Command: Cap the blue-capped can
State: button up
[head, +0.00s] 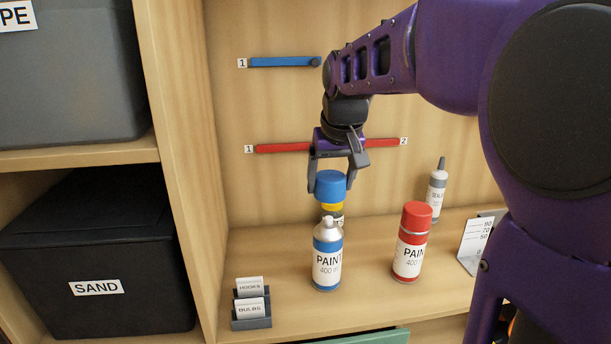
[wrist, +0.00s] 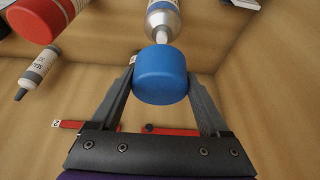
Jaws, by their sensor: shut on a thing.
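The blue cap (head: 330,184) is held between the two fingers of my gripper (head: 338,180), above and slightly behind the open blue paint can (head: 327,262) in the head view. The can stands upright on the bench, and its silver shoulder and pale nozzle show bare. In the wrist view the blue cap (wrist: 161,75) sits between the fingertips of my gripper (wrist: 161,82). The can's silver top and nozzle (wrist: 163,24) show just beyond the cap, and the cap overlaps the nozzle's end there. I cannot tell whether they touch.
A red-capped paint can (head: 411,245) stands to the right, with a sealant tube (head: 437,190) behind it. A yellow-banded container (head: 333,210) is partly hidden behind the blue can. A card holder (head: 251,312) stands front left. A white scale card (head: 475,245) stands at right.

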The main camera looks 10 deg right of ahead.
aim_at(328, 222)
jog(key=shift+f+b, duration=2.4)
jog(key=shift+f, duration=1.55)
jog(key=shift+f, duration=0.2)
jog(key=o, duration=1.2)
jog(key=shift+c, duration=0.2)
jog(key=shift+r, duration=0.1)
jog(key=shift+r+p, duration=2.55)
jog(key=shift+r, duration=0.85)
